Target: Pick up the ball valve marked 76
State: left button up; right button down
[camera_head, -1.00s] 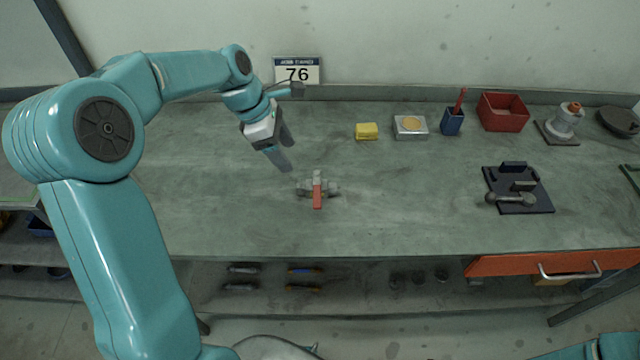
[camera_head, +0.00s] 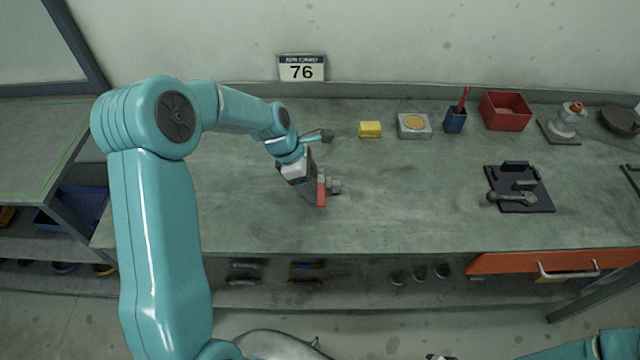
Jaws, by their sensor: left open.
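The ball valve (camera_head: 334,186) lies on the grey-green workbench, below the wall sign marked 76 (camera_head: 301,72). Its red handle (camera_head: 321,193) points toward the bench's front edge. My left gripper (camera_head: 312,192) is open and reaches down at the valve, covering its left part. I cannot tell whether the fingers touch the valve or straddle it.
Along the back of the bench (camera_head: 420,230) stand a yellow block (camera_head: 370,129), a grey box with a tan disc (camera_head: 414,125), a blue cup (camera_head: 455,120) and a red bin (camera_head: 505,111). The bench between is clear.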

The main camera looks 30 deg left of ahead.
pick_arm(q)
jog(key=shift+w+d, duration=0.1)
jog(key=c, duration=1.2)
grip_shut()
